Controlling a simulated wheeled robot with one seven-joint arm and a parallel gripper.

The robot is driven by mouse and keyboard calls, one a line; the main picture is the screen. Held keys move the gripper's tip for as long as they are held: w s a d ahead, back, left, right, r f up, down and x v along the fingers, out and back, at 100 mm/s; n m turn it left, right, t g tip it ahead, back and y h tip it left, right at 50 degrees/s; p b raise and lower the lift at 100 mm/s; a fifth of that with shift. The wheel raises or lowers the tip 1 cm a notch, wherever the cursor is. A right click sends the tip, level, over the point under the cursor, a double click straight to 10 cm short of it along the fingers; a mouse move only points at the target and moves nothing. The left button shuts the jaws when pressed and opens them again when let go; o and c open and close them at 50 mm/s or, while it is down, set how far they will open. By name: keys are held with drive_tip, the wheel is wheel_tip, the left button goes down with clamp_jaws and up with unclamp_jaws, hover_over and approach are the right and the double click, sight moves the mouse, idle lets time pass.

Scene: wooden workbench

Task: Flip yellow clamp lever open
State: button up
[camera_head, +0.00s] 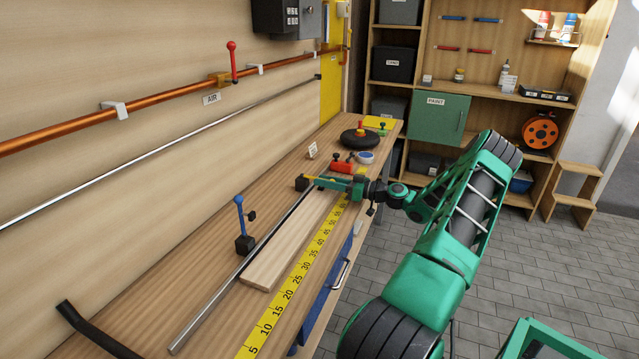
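The yellow clamp lever (311,177) shows as a small yellow strip at the far end of the steel rail, low and roughly level. Its black clamp block (301,184) sits on the bench just left of my gripper. My green gripper (325,182) reaches in from the right, with its fingertips at the lever, over the far end of the wooden board. The fingers cover part of the lever. I cannot tell whether they touch it or how far apart they are.
A second clamp (244,243) with an upright blue lever (239,214) stands nearer on the rail (232,291). A wooden board (286,254) and a yellow measuring strip (281,306) lie alongside. Red items (342,167), a black disc (360,139) and a tape roll (365,157) sit behind my gripper.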

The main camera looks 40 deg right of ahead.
drive_tip(key=shift+x, duration=0.75)
drive_tip(key=shift+c, duration=0.7)
clamp_jaws()
